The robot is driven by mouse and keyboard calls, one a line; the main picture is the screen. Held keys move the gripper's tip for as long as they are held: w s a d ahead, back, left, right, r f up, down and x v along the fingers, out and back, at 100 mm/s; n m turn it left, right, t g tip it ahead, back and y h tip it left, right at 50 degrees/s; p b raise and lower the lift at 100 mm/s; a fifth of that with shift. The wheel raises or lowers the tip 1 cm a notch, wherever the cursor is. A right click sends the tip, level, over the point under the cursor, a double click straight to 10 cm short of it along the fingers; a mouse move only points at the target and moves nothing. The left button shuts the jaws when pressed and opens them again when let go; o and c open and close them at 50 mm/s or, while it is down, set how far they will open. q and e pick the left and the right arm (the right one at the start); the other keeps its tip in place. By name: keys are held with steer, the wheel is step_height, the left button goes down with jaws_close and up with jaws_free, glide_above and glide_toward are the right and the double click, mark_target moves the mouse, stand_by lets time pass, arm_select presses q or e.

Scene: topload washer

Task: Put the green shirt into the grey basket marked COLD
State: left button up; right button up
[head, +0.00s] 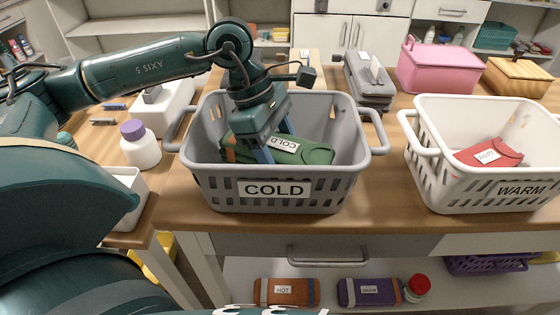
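The green shirt (316,156), folded and with a white COLD label, is inside the grey basket (350,183), whose front plate reads COLD. My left gripper (275,143) reaches down into this basket from the left, with its blue fingers at the left part of the shirt. The fingers stand apart, but I cannot tell whether they grip the cloth. The front wall hides the shirt's underside, so I cannot tell whether it rests on the basket floor. My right gripper is not in view.
A white basket (437,188) marked WARM holds a red folded garment (488,153) at right. A bottle with a purple cap (140,146) stands left of the grey basket. Bundles lie on the shelf below.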

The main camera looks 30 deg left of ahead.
arm_select(q)
step_height(320, 180, down, 3)
steer(key=shift+r, duration=0.1)
steer(key=o, duration=0.8)
steer(key=shift+o, duration=1.3)
steer(key=shift+a+r, duration=0.1)
steer(key=shift+r, duration=0.2)
steer(key=v, duration=1.1)
steer(key=shift+r, duration=0.25)
